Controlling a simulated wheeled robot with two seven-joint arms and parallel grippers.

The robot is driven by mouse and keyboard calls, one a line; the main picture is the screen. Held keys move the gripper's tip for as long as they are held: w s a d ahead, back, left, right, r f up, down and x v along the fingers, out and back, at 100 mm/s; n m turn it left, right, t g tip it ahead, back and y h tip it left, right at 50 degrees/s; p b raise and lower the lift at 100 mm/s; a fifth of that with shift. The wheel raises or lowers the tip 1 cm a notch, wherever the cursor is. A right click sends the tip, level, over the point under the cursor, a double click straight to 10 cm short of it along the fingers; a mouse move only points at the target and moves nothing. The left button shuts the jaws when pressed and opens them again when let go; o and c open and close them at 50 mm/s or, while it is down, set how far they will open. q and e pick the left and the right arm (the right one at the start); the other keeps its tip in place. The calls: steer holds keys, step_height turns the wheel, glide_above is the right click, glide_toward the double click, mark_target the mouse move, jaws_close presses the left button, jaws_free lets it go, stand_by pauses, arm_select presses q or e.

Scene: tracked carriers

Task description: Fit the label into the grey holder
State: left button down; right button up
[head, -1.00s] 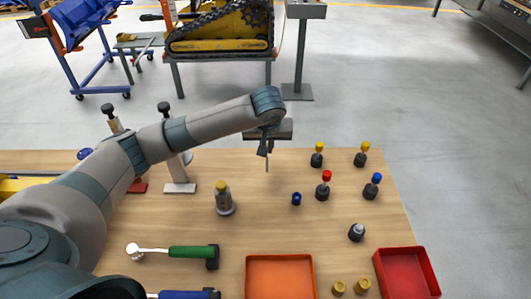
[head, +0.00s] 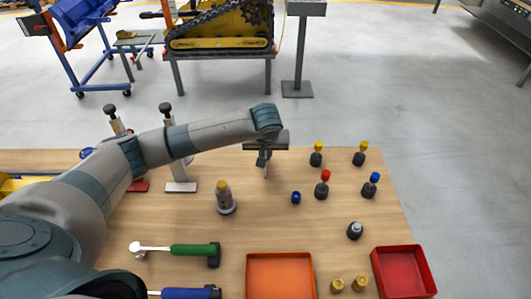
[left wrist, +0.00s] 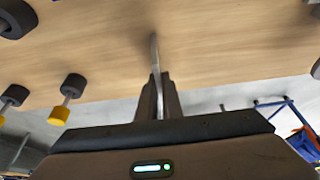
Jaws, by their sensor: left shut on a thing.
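My left gripper (head: 264,160) is above the far middle of the wooden table and is shut on a thin, pale piece seen nearly edge-on, which I take for the label. In the left wrist view the label (left wrist: 154,52) sticks out from between the gripper's fingers (left wrist: 158,95), over the wood. No thing in view is clearly the grey holder. A post with a pale grey base (head: 180,187) and a black knob stands left of the gripper; I cannot tell whether it is the holder. My right gripper is not in view.
A grey bottle with a yellow cap (head: 224,198) and a small blue piece (head: 296,198) stand nearer than the gripper. Several colour-topped pegs, including a red-topped one (head: 322,188), are to its right. An orange tray (head: 250,256) and a red tray (head: 375,265) lie at the front.

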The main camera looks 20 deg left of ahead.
arm_select(q)
steer(key=shift+f, duration=0.1)
steer(key=c, duration=1.9)
jaws_free()
steer(key=shift+c, duration=0.2)
steer(key=b+v, duration=0.2)
steer(key=v, duration=0.9)
steer(key=shift+w, duration=0.1)
steer(key=shift+d+r, duration=0.1)
steer(key=shift+r, duration=0.5)
steer(key=shift+o, duration=0.5)
